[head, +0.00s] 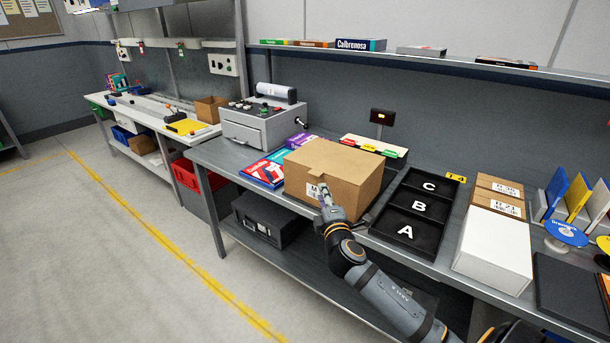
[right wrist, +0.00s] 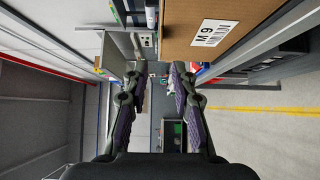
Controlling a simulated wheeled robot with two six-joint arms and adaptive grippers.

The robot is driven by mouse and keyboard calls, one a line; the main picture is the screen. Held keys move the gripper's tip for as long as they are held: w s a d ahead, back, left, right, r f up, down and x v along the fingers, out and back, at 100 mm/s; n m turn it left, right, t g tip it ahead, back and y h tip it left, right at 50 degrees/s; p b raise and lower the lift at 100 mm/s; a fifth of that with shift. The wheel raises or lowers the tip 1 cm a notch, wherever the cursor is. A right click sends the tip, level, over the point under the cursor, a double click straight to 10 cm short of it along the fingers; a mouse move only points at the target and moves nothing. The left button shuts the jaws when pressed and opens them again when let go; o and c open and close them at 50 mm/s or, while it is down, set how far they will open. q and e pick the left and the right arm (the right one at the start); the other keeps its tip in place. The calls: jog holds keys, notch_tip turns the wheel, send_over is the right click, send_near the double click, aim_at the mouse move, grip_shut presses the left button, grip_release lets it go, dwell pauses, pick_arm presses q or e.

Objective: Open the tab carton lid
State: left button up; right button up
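The brown tab carton (head: 350,192) stands on the grey workbench, its lid (head: 330,158) lying flat and closed on top. A white label shows on its front, partly behind my right gripper (head: 325,193). The gripper is at the carton's front face, below the lid's front edge. In the right wrist view the carton (right wrist: 185,38) fills the upper right, with its label. There the fingers of my right gripper (right wrist: 156,80) are spread apart with nothing between them. I cannot tell whether a finger touches the carton. My left gripper is not in view.
Books (head: 265,168) lie left of the carton and a black tray (head: 382,222) marked A, B, C sits right of it. A grey machine (head: 262,122) stands further left. A white box (head: 494,246) is at the right. The floor left of the bench is clear.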

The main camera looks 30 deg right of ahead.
jog(key=p+x, duration=0.1)
jog(key=x, duration=0.9)
jog(key=shift+p, duration=0.3)
jog(key=shift+w+f, duration=0.1)
jog(key=shift+w, duration=0.05)
jog(key=shift+c, duration=0.3)
grip_shut()
